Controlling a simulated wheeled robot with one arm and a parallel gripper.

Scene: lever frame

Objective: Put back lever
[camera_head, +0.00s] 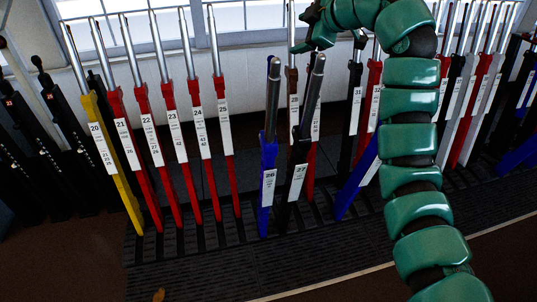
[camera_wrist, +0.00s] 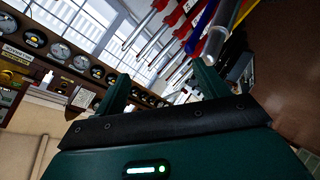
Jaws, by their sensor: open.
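Numbered levers stand in a row in a black floor frame. Blue lever 26 (camera_head: 268,170) and dark lever 27 (camera_head: 300,165) lean out of the row towards me, their metal handles near each other. Another blue lever (camera_head: 355,185) also slants out, its upper part hidden behind my arm. My gripper (camera_head: 312,35) is at the top, above and beyond the handles of 26 and 27, seen side-on. In the wrist view my gripper (camera_wrist: 162,88) is open, with nothing between its fingers. A metal handle (camera_wrist: 215,42) shows by the right finger; whether it touches is unclear.
Yellow lever 20 (camera_head: 105,145) and several red levers (camera_head: 185,130) stand back at the left. More levers crowd the right (camera_head: 470,110). Windows (camera_head: 240,15) lie behind. The wrist view shows a shelf of round instruments (camera_wrist: 60,50). Dark floor (camera_head: 340,285) in front is clear.

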